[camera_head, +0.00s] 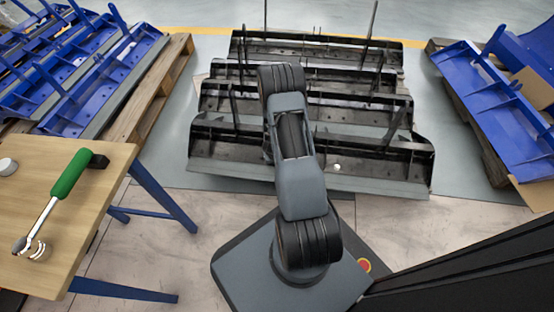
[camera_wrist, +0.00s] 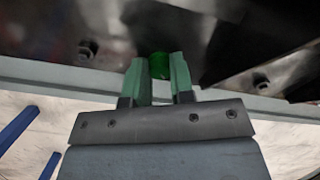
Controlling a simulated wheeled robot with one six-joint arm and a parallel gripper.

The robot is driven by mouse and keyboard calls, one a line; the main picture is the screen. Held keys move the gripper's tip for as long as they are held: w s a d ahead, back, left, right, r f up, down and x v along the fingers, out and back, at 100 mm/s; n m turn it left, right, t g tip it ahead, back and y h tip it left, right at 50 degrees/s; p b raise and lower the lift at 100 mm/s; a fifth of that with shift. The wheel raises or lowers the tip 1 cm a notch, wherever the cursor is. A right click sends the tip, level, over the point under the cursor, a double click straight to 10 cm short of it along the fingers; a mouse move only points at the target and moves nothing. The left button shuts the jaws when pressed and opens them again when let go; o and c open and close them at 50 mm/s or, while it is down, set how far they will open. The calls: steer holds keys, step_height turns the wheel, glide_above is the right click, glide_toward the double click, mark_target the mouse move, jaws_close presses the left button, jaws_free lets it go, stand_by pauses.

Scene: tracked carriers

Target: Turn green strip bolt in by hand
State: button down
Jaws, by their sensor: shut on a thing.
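In the wrist view, my gripper (camera_wrist: 158,78) has its two green-tinted fingers closed around a small bright green bolt (camera_wrist: 159,66). The bolt sits between the fingertips at the edge of a dark metal part with a pale grey strip (camera_wrist: 60,76) along it. How deep the bolt sits is hidden by the fingers. In the head view my arm reaches over the nearest black carrier (camera_head: 385,158), and my gripper and the green bolt are hidden behind the arm.
Dark bolts (camera_wrist: 88,48) sit on either side of my gripper. More black carriers (camera_head: 320,50) stand behind the nearest one. A wooden table (camera_head: 90,215) with a green-handled tool (camera_head: 70,175) is at left. Blue parts lie on pallets (camera_head: 150,95) on both sides.

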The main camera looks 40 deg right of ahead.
steer(key=shift+s+a, duration=0.1)
steer(key=shift+s, duration=0.05)
steer(key=m, duration=0.4)
steer(key=c, duration=1.1)
jaws_free()
